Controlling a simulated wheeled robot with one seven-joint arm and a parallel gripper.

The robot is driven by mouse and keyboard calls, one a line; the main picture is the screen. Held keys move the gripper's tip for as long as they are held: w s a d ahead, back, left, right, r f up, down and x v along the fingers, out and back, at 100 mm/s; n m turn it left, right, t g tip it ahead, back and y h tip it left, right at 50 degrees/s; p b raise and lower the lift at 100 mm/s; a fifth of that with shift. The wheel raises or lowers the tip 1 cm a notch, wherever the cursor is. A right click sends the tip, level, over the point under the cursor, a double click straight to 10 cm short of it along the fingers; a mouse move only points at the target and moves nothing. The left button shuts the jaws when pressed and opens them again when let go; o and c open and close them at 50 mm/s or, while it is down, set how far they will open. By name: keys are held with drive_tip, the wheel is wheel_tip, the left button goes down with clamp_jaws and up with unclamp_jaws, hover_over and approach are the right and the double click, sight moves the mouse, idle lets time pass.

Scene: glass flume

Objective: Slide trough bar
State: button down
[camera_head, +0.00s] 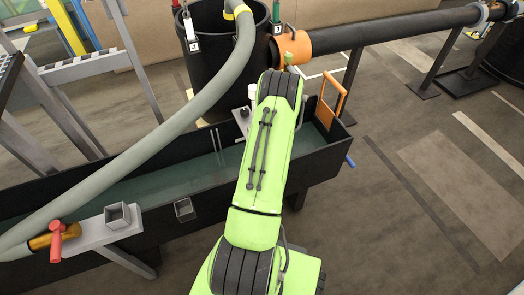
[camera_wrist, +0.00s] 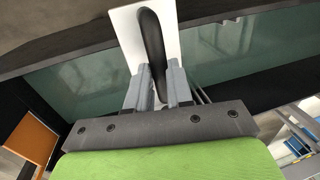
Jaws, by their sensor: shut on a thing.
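The trough (camera_head: 190,205) is a long, dark-walled tank with greenish glass or water, running from the left to under my arm. In the wrist view its black rim (camera_wrist: 225,19) crosses the picture. A white plate with a dark elongated handle (camera_wrist: 150,45) lies across that rim; I cannot tell if this is the trough bar. The plate's pale edge shows beside my arm in the head view (camera_head: 241,115). My gripper (camera_wrist: 158,88) is shut on the lower end of the dark handle. In the head view my green arm hides the gripper.
A grey hose (camera_head: 170,125) arches over the trough from a black barrel (camera_head: 225,65). An orange frame (camera_head: 331,100) stands at the trough's right end. A grey beam with a square tube (camera_head: 117,215) and red-handled valve (camera_head: 58,240) sit at left. The right floor is open.

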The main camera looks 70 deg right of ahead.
drive_tip(key=shift+s+d, duration=0.3)
drive_tip(key=c, duration=1)
unclamp_jaws()
drive_tip(key=r+p, duration=0.1)
drive_tip(key=r, duration=0.4)
drive_tip(key=s+d+r+p, duration=0.1)
drive_tip(key=r, duration=0.4)
drive_tip(key=s+d+r+p, duration=0.1)
drive_tip(key=r, duration=0.4)
drive_tip(key=shift+s+r+p, duration=0.15)
drive_tip(key=shift+r+p, duration=0.1)
drive_tip(key=shift+p, duration=0.15)
